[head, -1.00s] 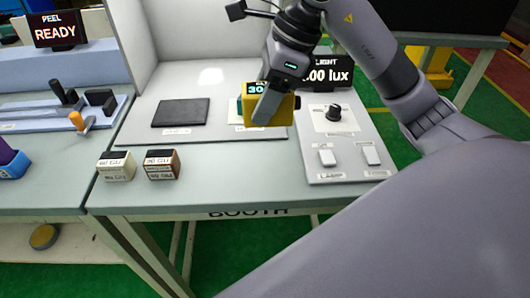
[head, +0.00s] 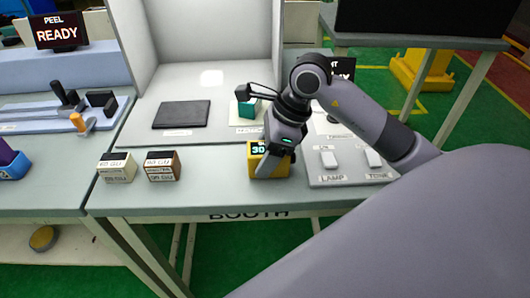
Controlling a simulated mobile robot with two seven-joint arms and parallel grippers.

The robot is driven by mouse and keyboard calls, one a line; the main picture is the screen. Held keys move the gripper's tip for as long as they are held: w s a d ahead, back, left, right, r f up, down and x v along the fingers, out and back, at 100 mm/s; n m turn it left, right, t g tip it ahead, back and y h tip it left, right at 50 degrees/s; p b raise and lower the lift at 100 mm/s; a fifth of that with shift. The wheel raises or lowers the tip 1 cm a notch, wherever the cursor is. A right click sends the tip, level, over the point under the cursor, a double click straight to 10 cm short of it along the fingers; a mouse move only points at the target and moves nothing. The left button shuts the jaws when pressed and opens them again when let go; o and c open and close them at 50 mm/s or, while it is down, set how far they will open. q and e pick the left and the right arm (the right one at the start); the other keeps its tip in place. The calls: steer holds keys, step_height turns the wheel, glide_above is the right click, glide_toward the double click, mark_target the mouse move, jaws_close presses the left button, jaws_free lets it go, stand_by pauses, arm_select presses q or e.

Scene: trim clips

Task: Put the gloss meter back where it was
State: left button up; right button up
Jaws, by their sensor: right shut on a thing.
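The gloss meter (head: 262,169) is a yellow box with a dark display showing lit digits. It is at the front strip of the booth bench, right of two small labelled blocks and left of the control panel. My right gripper (head: 268,170) comes down from above and is shut on it, with a finger across its front face. It looks upright and at or very close to the bench surface; I cannot tell if it touches. My left gripper is not in view.
A cream block (head: 116,168) and a brown block (head: 162,166) stand left of the meter. A dark panel (head: 181,114) and a teal block (head: 246,109) lie farther back in the booth. The control panel (head: 345,170) with switches is close on the right.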

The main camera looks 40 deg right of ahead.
steer(key=o, duration=0.8)
steer(key=shift+f, duration=0.15)
steer(key=o, duration=0.4)
steer(key=shift+r, duration=0.4)
steer(key=v, duration=1.1)
steer(key=shift+s+d+r, duration=0.15)
steer(key=shift+r, duration=0.1)
